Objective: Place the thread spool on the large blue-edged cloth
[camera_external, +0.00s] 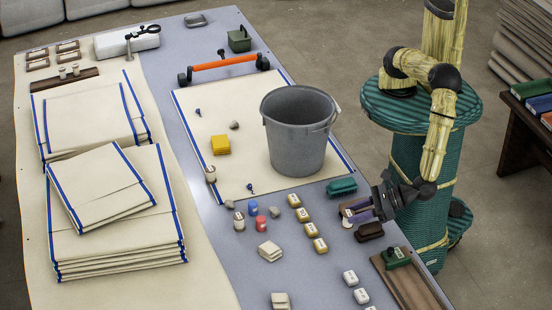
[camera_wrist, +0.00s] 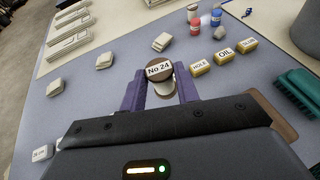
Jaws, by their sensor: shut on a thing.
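My gripper (camera_external: 358,211) is at the right side of the table, and its purple fingers also show in the wrist view (camera_wrist: 161,90). It is shut on the thread spool (camera_wrist: 159,69), which has a brown rounded end and a white label reading "No 24". In the external view the fingers partly hide the spool; whether it touches the table is hard to tell. The large blue-edged cloth (camera_external: 239,173) lies flat on the grey table, up and left of my gripper. In the wrist view a pale corner of it (camera_wrist: 287,12) seems to show at top right.
A grey bucket (camera_external: 296,135) stands on the cloth's right part. A yellow stack (camera_external: 220,145), stones and blue pins also lie there. Folded cloths (camera_external: 115,240) are stacked left.

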